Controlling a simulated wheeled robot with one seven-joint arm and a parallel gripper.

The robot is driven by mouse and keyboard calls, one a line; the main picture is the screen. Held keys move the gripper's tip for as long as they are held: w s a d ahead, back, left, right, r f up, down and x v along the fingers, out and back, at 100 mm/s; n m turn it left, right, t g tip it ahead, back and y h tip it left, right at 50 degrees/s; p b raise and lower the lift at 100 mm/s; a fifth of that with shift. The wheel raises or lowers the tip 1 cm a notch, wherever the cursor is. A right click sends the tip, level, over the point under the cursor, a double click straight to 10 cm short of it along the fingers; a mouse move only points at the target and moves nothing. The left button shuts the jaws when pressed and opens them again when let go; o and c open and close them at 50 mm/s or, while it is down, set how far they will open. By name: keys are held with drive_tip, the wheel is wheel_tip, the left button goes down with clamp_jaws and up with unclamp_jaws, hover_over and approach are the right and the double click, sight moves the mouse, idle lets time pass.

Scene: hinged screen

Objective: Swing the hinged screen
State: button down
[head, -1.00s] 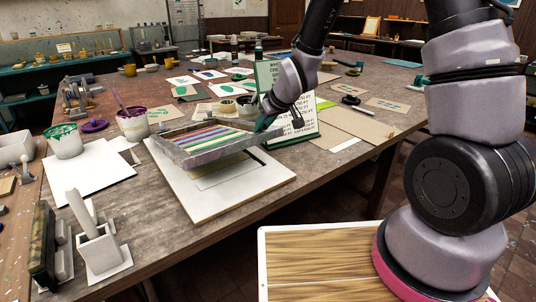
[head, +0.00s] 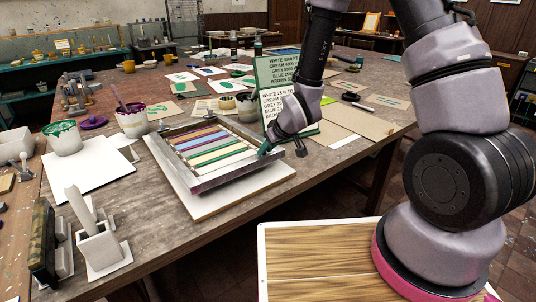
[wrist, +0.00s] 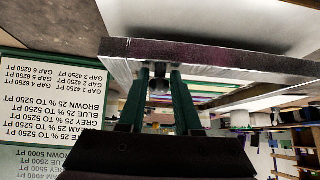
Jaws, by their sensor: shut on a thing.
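The hinged screen (head: 228,182) is a grey frame with coloured stripes across it, over a white board (head: 262,184) on the table. Its far side is by two small hinge fittings (head: 164,127). The screen lies low and close to flat; I cannot tell whether its near edge touches the board. My gripper (head: 264,152) is at the right end of the screen's near edge. In the wrist view, the fingers of my gripper (wrist: 160,84) are closed on the metal rail (wrist: 215,62) of the screen. The grip itself is partly hidden by the fingers.
A green-framed text card (head: 275,72) stands just behind my gripper. Paint pots (head: 132,122) and a white sheet (head: 90,172) are to the left. Papers and brown cards (head: 353,122) lie to the right.

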sight(268, 158)
drive_tip(key=shift+s+d+f, duration=0.1)
drive_tip(key=shift+s+f, duration=0.05)
drive_tip(key=shift+f, duration=0.3)
drive_tip(key=shift+s+d+f, duration=0.1)
drive_tip(key=shift+s+f, duration=0.05)
drive_tip(key=shift+f, duration=0.25)
drive_tip(key=shift+s+d+f, duration=0.1)
drive_tip(key=shift+f, duration=0.65)
drive_tip(key=c, duration=0.5)
unclamp_jaws()
drive_tip(key=shift+r, duration=0.1)
drive_tip(key=shift+c, duration=0.2)
